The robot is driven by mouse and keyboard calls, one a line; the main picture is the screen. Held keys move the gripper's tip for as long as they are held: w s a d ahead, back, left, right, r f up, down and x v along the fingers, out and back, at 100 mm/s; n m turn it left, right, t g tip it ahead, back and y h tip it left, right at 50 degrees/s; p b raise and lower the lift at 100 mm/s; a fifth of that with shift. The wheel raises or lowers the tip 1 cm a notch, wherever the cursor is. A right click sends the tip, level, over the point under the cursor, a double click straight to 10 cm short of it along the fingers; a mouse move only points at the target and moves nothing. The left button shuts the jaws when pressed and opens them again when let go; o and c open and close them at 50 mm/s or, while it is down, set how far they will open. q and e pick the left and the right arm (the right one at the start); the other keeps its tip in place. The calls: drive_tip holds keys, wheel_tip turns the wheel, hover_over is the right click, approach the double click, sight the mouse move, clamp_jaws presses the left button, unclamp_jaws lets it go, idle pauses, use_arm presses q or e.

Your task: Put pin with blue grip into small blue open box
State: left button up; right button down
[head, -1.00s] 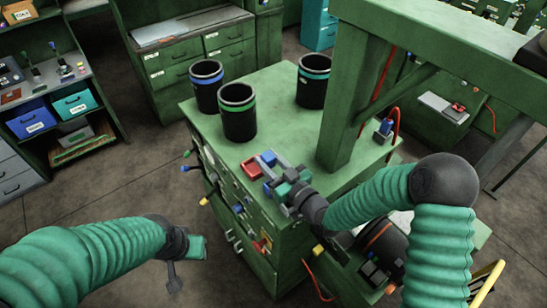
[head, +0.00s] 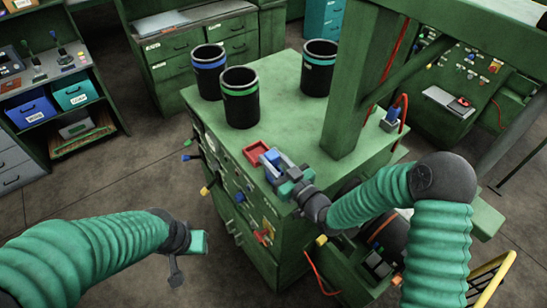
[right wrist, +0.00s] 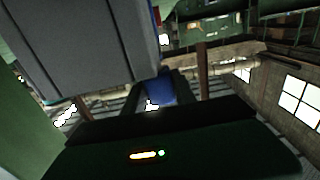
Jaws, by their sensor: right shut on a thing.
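My right gripper (head: 275,165) is over the near edge of the green cabinet top, just beside a small red open box (head: 257,151). It is shut on a small blue thing (head: 270,157), which looks like the pin's blue grip. A blue patch also shows between the dark jaw parts in the right wrist view (right wrist: 158,88). The pin's shaft is hidden. I cannot make out the small blue open box apart from this blue at the jaws. My left gripper (head: 200,243) hangs low left of the cabinet, away from the objects; its jaws are unclear.
Three dark cups with coloured bands (head: 240,105) stand on the cabinet top (head: 285,115). A thick green post (head: 350,110) rises close behind my right gripper. Coloured knobs (head: 205,190) stick out of the cabinet's left side. Shelves with blue bins (head: 32,110) stand far left.

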sight(276, 166)
drive_tip(key=shift+f, duration=0.45)
drive_tip(key=shift+s+d+f+b, duration=0.1)
drive_tip(key=shift+d+f+b, duration=0.3)
drive_tip(key=shift+f+b, duration=0.25)
drive_tip(key=shift+w+d+f+b, duration=0.25)
drive_tip(key=shift+d+f+b, duration=0.15)
drive_tip(key=shift+f+b, duration=0.15)
drive_tip(key=shift+s+a+r, duration=0.1)
drive_tip(key=shift+a, duration=0.45)
drive_tip(key=c, duration=1.2)
unclamp_jaws()
drive_tip(key=shift+o, duration=1.3)
drive_tip(key=shift+d, duration=0.1)
use_arm(q)
drive_tip(key=f, duration=0.1)
drive_tip(key=d+f, duration=0.1)
drive_tip(key=shift+w+f, duration=0.1)
drive_tip(key=shift+f, duration=0.3)
use_arm(e)
drive_tip(key=shift+d, duration=0.2)
drive_tip(key=shift+d, duration=0.1)
